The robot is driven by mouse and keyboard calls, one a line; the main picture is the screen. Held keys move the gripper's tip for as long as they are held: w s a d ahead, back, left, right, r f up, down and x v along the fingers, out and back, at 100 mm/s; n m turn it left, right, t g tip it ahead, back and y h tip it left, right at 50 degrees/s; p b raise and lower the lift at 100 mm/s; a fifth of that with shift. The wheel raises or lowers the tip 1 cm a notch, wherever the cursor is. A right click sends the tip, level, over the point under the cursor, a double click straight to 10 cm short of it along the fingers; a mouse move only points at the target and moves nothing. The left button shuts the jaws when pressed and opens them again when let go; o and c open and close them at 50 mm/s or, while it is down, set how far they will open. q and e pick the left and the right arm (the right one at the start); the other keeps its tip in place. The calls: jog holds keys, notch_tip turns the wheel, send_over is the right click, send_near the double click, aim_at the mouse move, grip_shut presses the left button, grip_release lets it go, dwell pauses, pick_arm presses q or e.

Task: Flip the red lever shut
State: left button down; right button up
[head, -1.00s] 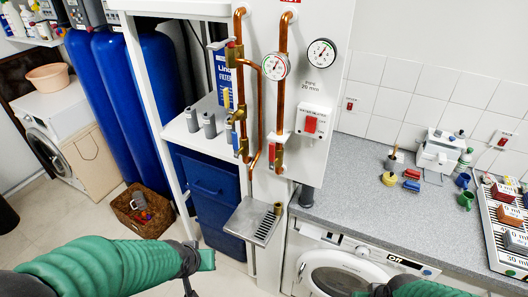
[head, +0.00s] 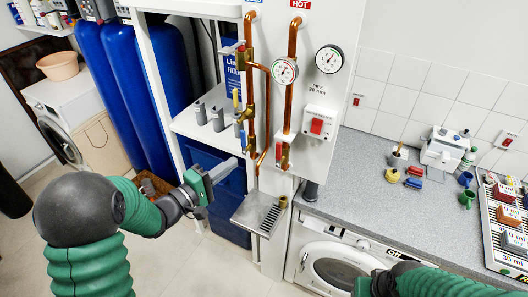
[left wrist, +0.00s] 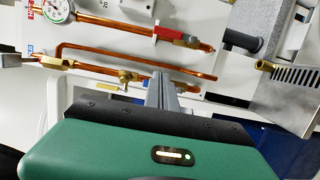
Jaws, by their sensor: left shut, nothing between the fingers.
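The red lever (head: 278,152) sits on the lower part of the right copper pipe (head: 292,75), below the HOT sign. It hangs roughly in line with the pipe. In the left wrist view the red lever (left wrist: 176,35) lies along its pipe, beyond my fingers and apart from them. My left gripper (head: 234,164) is shut and empty, to the left of the pipes and in front of the shelf unit. Its closed fingers (left wrist: 162,88) show in the left wrist view. My right gripper (head: 364,287) is cut off at the bottom edge; its fingers are hidden.
The left pipe (head: 249,70) has brass fittings and a blue handle. A metal drip tray (head: 258,224) juts out below the pipes. Gauges and a red switch (head: 317,126) are on the panel. The worktop (head: 365,205) and washing machine (head: 330,236) are at right.

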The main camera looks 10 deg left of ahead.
aim_at(278, 155)
pick_arm(q)
jog(key=w+d+p, duration=0.5)
jog(key=w+d, duration=0.2)
jog(key=d, duration=0.2)
jog(key=shift+d, duration=0.15)
jog(key=shift+w, duration=0.15)
jog(key=shift+r+m, duration=0.15)
jog(key=shift+m, duration=0.25)
